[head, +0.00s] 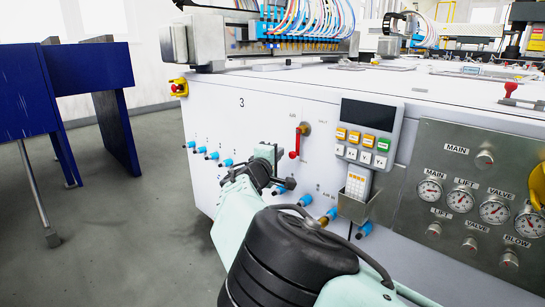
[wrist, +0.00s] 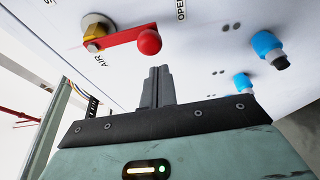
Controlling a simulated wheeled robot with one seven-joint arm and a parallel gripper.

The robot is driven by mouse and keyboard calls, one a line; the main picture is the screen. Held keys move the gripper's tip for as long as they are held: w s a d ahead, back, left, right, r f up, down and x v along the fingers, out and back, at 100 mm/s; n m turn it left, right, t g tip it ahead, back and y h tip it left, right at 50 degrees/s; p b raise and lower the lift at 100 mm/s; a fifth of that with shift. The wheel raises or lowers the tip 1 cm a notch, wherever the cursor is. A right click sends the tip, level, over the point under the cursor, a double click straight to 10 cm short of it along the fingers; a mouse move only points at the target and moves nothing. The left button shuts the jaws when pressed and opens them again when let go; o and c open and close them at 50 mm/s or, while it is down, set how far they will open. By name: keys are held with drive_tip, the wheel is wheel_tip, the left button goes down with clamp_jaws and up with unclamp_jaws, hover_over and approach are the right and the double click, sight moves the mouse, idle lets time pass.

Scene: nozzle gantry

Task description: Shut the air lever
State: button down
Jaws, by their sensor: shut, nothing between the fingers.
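The air lever (head: 298,141) is a red handle with a red ball at its end, on a brass pivot on the white cabinet front. In the head view it hangs nearly straight down from the pivot, ball lowest. In the wrist view the lever (wrist: 118,38) runs right from the brass pivot to the ball, with the "OPEN" lettering beyond the ball. My gripper (head: 277,150) is just left of the ball in the head view. In the wrist view its fingers (wrist: 159,72) are together and empty, tips just short of the ball; contact cannot be told.
Blue hose fittings (head: 228,162) line the cabinet front below and left of the lever. A keypad panel (head: 367,134) and a remote in a holder (head: 356,184) are close on the right. A gauge panel (head: 470,195) is farther right. Open floor lies left, before a blue table (head: 85,75).

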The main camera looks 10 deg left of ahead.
sight(291, 154)
drive_tip(key=shift+s+d, duration=0.55)
drive_tip(key=shift+d, duration=0.15)
drive_tip(key=shift+s+d+n+p, duration=0.15)
drive_tip(key=shift+d+n+p, duration=0.1)
drive_tip(key=shift+n+p, duration=0.3)
drive_tip(key=n+p, duration=0.1)
drive_tip(key=p, duration=0.1)
drive_tip(key=s+d+n+g+p, duration=0.1)
drive_tip(key=p, duration=0.2)
drive_tip(key=shift+d+r+p, duration=0.2)
drive_tip(key=shift+r+p, duration=0.1)
drive_tip(key=shift+r, duration=0.05)
drive_tip(key=s+d+r+n+g+h+p, duration=0.2)
drive_tip(key=s+d+r+n+g+p, duration=0.2)
drive_tip(key=n+p, duration=0.6)
drive_tip(key=p, duration=0.7)
drive_tip(key=shift+d+g+h+p, duration=0.3)
drive_tip(key=shift+d+p, duration=0.1)
drive_tip(key=shift+r+n, duration=0.25)
